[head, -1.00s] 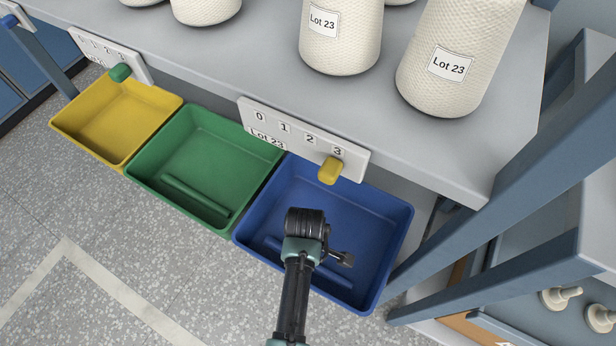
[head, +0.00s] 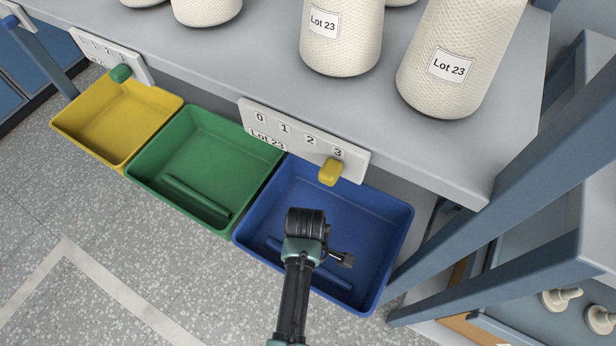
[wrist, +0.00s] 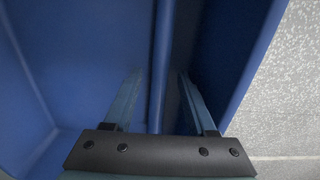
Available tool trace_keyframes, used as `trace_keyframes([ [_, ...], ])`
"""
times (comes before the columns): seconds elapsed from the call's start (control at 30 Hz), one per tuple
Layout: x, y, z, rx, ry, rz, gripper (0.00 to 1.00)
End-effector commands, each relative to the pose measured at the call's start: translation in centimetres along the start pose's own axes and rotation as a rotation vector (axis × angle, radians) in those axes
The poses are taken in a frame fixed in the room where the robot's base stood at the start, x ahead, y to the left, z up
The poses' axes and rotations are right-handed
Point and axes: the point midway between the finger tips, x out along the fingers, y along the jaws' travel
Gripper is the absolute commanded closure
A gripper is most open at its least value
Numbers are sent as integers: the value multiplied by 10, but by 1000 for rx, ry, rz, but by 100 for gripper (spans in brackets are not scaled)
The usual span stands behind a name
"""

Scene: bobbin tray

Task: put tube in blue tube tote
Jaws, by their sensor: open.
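The blue tube tote (head: 392,245) hangs below the bench edge at the right end of the row. My gripper (head: 345,259) is over and partly inside it. A blue tube (head: 337,281) lies low in the tote along its front wall, partly hidden behind my arm. In the wrist view, the tube (wrist: 160,65) runs between the two spread fingers of my gripper (wrist: 160,95). The gripper is open, and I cannot tell whether a finger touches the tube. The tote wall (wrist: 255,55) stands close on the right there.
A green tote (head: 205,145) with a green tube (head: 196,196) stands left of the blue one, then an empty yellow tote (head: 115,120). A numbered strip with a yellow slider (head: 331,172) is on the bench edge. Blue posts (head: 470,220) stand close on the right.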

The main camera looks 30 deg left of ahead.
Motion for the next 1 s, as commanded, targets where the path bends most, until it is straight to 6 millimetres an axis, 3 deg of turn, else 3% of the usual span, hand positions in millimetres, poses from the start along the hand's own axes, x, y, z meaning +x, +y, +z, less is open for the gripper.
trace_keyframes([
  [0.3,-71,1,0,0,1,4,43],
  [0.5,-103,1,0,0,0,1,43],
  [0.7,-114,0,0,0,0,0,43],
  [1.0,-114,0,0,0,0,0,43],
])
